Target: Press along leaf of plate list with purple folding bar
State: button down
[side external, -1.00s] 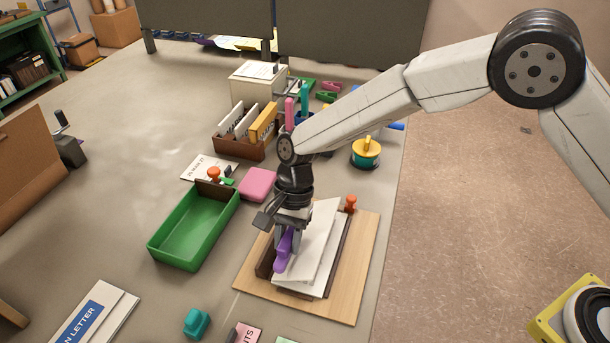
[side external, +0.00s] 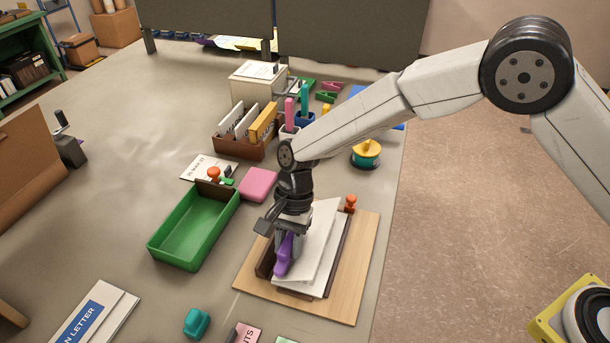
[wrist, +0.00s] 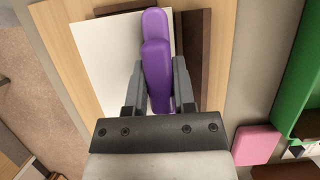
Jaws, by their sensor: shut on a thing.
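My gripper (side external: 289,240) is shut on the purple folding bar (side external: 283,258), over the left side of the white leaf (side external: 318,240). In the wrist view the purple bar (wrist: 157,60) stands out between the two fingers (wrist: 158,85), its far end over the edge where the white leaf (wrist: 105,55) meets a dark brown strip (wrist: 190,55). The leaf lies raised at a slant over other white sheets in a dark-edged holder on a wooden board (side external: 348,285). I cannot tell whether the bar touches the leaf.
A green tray (side external: 195,232) and a pink block (side external: 258,184) stand left of the board. An orange-red knobbed piece (side external: 351,203) stands at the board's back corner. A teal piece (side external: 196,322) lies in front. A brown card box (side external: 240,143) stands behind.

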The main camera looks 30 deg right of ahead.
jog(key=shift+f, duration=0.95)
dwell(0.4)
jog(key=shift+w+d, duration=0.1)
jog(key=shift+w, duration=0.05)
jog(key=shift+w+d, duration=0.75)
jog(key=shift+d, duration=0.05)
jog(key=shift+w+d+f, duration=0.1)
jog(key=shift+w+d, duration=0.8)
jog(key=shift+w+d, duration=0.1)
jog(key=shift+w+d, duration=0.75)
jog(key=shift+w, duration=0.1)
jog(key=shift+w+d, duration=0.8)
jog(key=shift+d, duration=0.1)
